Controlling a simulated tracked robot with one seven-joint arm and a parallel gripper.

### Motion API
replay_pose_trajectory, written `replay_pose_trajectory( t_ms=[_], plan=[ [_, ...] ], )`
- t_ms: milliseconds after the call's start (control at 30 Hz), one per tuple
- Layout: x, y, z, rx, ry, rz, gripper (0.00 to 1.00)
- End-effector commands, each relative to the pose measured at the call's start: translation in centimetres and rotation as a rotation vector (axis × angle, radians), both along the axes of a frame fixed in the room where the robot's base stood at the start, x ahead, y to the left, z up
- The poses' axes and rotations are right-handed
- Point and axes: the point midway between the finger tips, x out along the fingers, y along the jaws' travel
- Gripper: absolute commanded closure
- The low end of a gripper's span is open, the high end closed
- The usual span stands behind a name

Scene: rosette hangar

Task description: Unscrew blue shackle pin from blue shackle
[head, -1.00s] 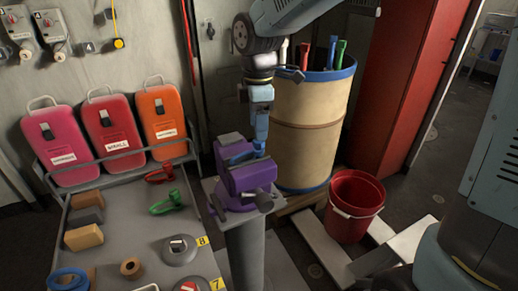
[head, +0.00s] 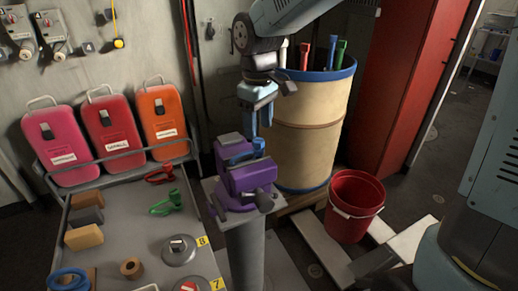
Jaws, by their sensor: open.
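The blue shackle (head: 241,158) sits in the jaws of a purple vise (head: 243,183) on a grey post. Only a small part of it shows. Its pin cannot be clearly told apart from the rest of the blue near the fingertips. My gripper (head: 258,130) points straight down just above the vise, with its two blue-grey fingers apart. The fingertips are close over the right part of the blue shackle. Whether they touch the pin or stand around it cannot be told from this view.
A grey table (head: 130,230) to the left holds a red shackle (head: 160,175), a green shackle (head: 166,204), blocks and round pieces. A tan barrel (head: 312,130) stands close behind the gripper. A red bucket (head: 354,205) stands on the floor at right.

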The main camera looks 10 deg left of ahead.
Motion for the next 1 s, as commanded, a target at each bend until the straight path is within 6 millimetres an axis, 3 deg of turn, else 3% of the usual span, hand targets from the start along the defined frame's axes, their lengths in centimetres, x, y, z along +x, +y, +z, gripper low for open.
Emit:
replay_pose_trajectory(
  t_ms=[1000],
  plan=[
    [0.0,0.0,0.0,0.001,0.001,-1.043,0.41]
  ],
)
